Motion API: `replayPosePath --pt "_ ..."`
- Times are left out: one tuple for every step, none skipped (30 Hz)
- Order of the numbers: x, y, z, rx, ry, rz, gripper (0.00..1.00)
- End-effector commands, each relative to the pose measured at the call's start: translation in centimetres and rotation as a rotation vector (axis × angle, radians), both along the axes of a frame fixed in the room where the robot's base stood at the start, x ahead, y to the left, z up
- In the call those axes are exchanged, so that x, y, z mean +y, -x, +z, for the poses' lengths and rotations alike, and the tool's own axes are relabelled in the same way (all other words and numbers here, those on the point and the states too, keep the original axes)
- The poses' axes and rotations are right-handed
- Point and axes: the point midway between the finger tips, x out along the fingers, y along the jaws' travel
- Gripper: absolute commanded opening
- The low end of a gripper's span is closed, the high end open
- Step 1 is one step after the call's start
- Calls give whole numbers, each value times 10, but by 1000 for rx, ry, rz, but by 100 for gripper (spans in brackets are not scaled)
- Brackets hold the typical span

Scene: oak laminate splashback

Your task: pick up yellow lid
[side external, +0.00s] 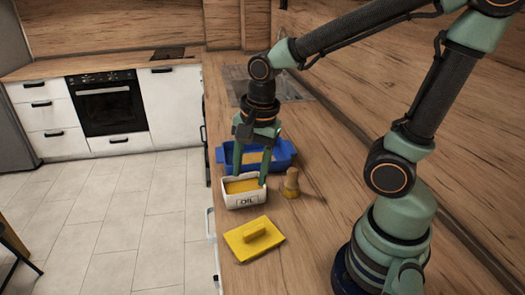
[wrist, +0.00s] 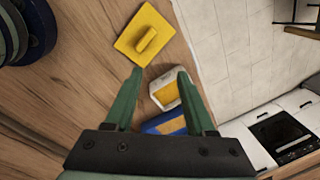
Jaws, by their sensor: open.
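The yellow lid (side external: 253,239) is a square plate with a raised bar handle. It lies flat on the wooden counter, nearer the camera than the white container in the side external view. It also shows at the top of the wrist view (wrist: 146,36). My gripper (side external: 250,181) is open with nothing held, its green fingers pointing down by the white container (side external: 244,200), which has dark lettering and yellow contents. In the wrist view the lid lies beyond my fingertips (wrist: 159,72), apart from them, and the white container shows between and past the fingers.
A blue tray (side external: 222,155) stands behind the white container. A small wooden shaker-like object (side external: 291,183) stands to the container's right. The counter's edge lies close to the left of the lid. Bare counter (side external: 305,240) lies to the lid's right, before my base.

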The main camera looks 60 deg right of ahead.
Motion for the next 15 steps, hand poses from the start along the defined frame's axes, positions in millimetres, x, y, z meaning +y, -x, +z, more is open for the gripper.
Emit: replayPosePath --pt "3 1 -7 33 -12 -94 55" --pt "4 2 -11 48 -18 -155 55" --pt "5 3 -16 67 -25 -235 55" --pt "6 3 -19 81 -29 -292 55" --pt "7 4 -22 94 -31 -345 55" --pt "8 5 -26 109 -34 -410 55" --pt "9 5 -28 119 -35 -453 55" --pt "10 6 -30 127 -36 -494 55" --pt "11 6 -33 137 -37 -539 55" --pt "11 7 -35 142 -37 -567 55" --pt "11 7 -36 147 -36 -591 55" --pt "12 8 -37 151 -36 -617 55" --pt "12 8 -38 154 -36 -631 55" --pt "12 8 -40 156 -36 -641 55" --pt "12 8 -42 158 -35 -650 55"
